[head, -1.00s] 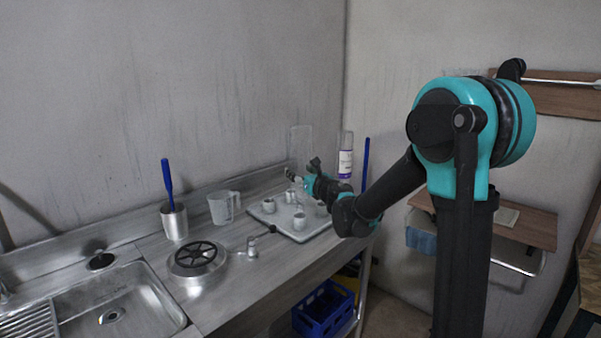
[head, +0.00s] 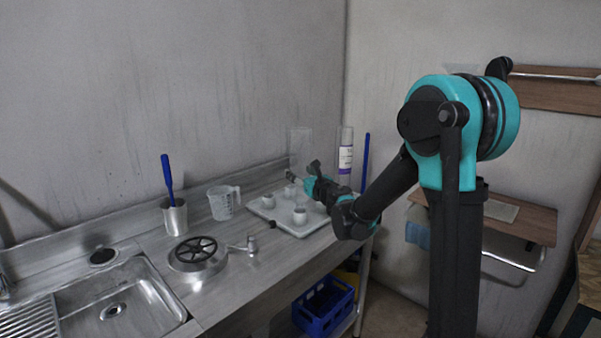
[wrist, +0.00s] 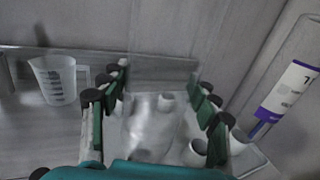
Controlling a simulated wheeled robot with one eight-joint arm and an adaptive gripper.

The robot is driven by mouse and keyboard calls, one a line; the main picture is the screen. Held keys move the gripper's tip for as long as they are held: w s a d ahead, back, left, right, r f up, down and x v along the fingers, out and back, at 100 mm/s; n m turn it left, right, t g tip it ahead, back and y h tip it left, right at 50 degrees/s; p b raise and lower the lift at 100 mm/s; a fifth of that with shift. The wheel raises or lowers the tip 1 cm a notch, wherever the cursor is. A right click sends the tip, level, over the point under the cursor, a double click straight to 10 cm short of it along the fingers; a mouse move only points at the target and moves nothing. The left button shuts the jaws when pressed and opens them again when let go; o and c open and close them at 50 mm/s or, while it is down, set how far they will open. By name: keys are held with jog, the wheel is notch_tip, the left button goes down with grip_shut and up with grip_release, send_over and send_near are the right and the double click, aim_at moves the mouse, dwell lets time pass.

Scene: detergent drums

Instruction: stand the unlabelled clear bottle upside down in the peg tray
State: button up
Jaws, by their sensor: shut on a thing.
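The unlabelled clear bottle (head: 300,143) is between my gripper's (head: 297,178) fingers, its see-through body rising above them. In the wrist view my gripper (wrist: 158,105) is shut on the bottle (wrist: 160,75), with fingers on both sides. The bottle's lower end is blurred, so I cannot tell whether it touches anything. The pale peg tray (head: 303,235) lies on the steel counter below my gripper, with several white cup-like pieces on it. In the wrist view the bottle overlaps the tray area.
A clear bottle with a white and purple label (head: 345,157) stands right of my gripper, also in the wrist view (wrist: 292,88). A measuring jug (head: 222,204), a cup with a blue-handled brush (head: 174,217) and a black-topped round fixture (head: 197,252) stand left of the tray.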

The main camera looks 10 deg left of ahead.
jog(key=shift+f, duration=1.7)
jog(key=o, duration=1.2)
